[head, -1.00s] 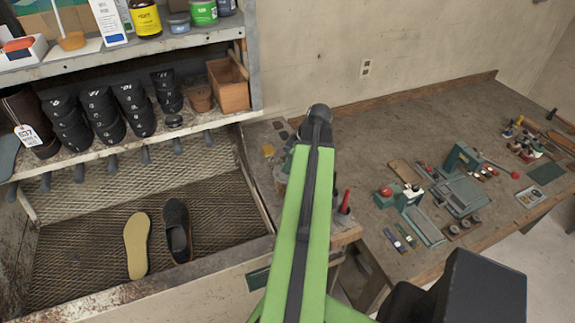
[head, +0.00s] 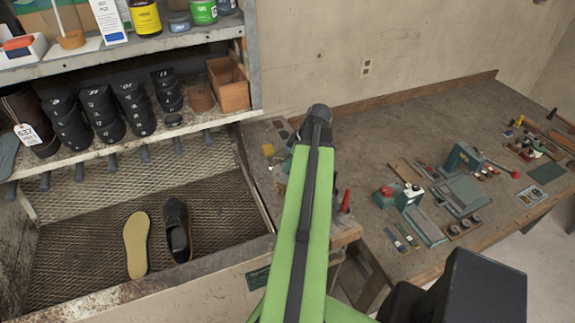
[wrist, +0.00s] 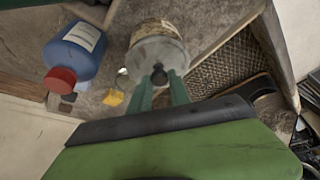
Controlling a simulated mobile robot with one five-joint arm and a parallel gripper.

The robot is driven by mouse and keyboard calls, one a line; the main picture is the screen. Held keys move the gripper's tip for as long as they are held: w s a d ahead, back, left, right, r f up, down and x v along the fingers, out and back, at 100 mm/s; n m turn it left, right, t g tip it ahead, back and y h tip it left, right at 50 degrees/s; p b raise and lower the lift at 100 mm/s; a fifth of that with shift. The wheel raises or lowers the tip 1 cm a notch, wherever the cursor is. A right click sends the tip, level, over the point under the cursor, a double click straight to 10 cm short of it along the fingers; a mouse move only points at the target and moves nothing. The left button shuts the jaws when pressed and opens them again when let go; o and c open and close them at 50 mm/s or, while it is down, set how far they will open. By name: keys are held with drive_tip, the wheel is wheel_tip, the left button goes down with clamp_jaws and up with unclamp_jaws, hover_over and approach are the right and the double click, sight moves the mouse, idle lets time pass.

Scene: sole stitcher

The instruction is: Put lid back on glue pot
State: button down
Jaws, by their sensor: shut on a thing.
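In the wrist view, my gripper's teal fingers (wrist: 160,93) are closed around a small dark knob (wrist: 158,75), which looks like the knob of the glue pot's lid. Just beyond it is the glue pot (wrist: 155,32), a pale, stained cylinder with a worn label, on the bench top. The lid lines up with the pot from this angle; I cannot tell whether it is touching the rim or held just above it. In the head view, my green arm covers the gripper and most of the pot's area.
A blue bottle with a red cap (wrist: 72,55) stands left of the pot, near a yellow block (wrist: 113,97). A mesh tray (head: 90,250) holds a shoe (head: 177,230) and a tan sole (head: 136,245). A workbench with tools (head: 350,140) extends right; a shelf (head: 160,48) stands left.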

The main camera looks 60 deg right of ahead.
idle(0.4)
drive_tip(key=c, duration=1.1)
unclamp_jaws()
drive_tip(key=shift+c, duration=0.2)
drive_tip(key=shift+o, duration=0.4)
drive_tip(key=o, duration=0.4)
wheel_tip(320, 180, up, 7)
drive_tip(key=p, duration=0.7)
clamp_jaws()
